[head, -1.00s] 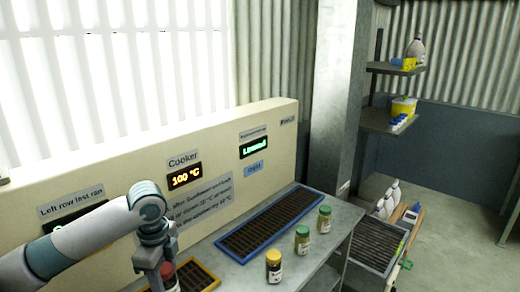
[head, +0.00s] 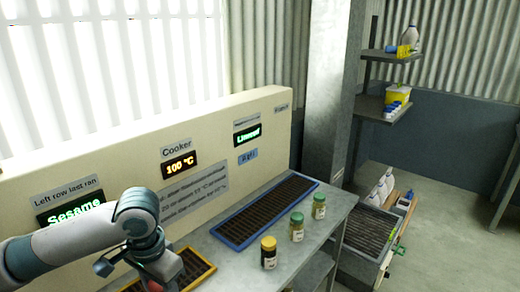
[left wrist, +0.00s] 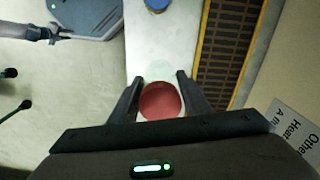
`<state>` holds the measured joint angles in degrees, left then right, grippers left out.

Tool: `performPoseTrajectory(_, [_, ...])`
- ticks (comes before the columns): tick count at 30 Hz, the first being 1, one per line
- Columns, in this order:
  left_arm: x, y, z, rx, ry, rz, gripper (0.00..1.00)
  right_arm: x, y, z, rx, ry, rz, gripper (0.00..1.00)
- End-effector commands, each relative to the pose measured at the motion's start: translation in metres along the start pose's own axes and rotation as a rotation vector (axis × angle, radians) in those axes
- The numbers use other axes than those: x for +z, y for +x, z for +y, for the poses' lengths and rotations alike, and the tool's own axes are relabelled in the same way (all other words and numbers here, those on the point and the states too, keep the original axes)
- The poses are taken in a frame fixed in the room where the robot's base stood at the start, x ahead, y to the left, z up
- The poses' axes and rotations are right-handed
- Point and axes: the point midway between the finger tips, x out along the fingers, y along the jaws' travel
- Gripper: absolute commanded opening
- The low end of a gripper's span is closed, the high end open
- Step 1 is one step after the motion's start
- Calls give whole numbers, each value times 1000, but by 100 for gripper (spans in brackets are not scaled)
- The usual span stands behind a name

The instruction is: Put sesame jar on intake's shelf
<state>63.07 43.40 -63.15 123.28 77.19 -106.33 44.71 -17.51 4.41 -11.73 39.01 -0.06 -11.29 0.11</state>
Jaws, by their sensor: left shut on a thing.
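My left gripper (left wrist: 161,92) is shut on a red-lidded jar (left wrist: 161,101); the round lid sits between the two fingers in the left wrist view. In the head view my left gripper (head: 152,275) is at the bottom edge, near the yellow-framed grate, and the jar is mostly hidden there.
The counter (head: 215,262) carries a yellow-framed grate (head: 192,268) and a blue-framed grate (head: 265,212). A cream panel (head: 110,160) stands behind; its left display (head: 75,212) reads Sesame. Wall shelves (head: 385,107) and a lower grate (head: 368,232) with white bottles are at right.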

Motion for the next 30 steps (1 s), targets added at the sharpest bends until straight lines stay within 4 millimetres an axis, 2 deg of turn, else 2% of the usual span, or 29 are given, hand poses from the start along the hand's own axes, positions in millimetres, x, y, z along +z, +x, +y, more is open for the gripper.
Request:
performPoseTrajectory(6, [16,-2,13,0,-251,-3,9,0,0,0,0,0,0,31])
performPoseTrajectory(13, [28,-3,22,-1,-439,-5,9,0,0,0,0,0,0,31])
performPoseTrajectory(18, [31,-3,24,-1,-496,-7,9,0,0,0,0,0,1,31])
performPoseTrajectory(30, [31,-3,24,-2,-502,-7,9,0,0,0,0,0,1,31])
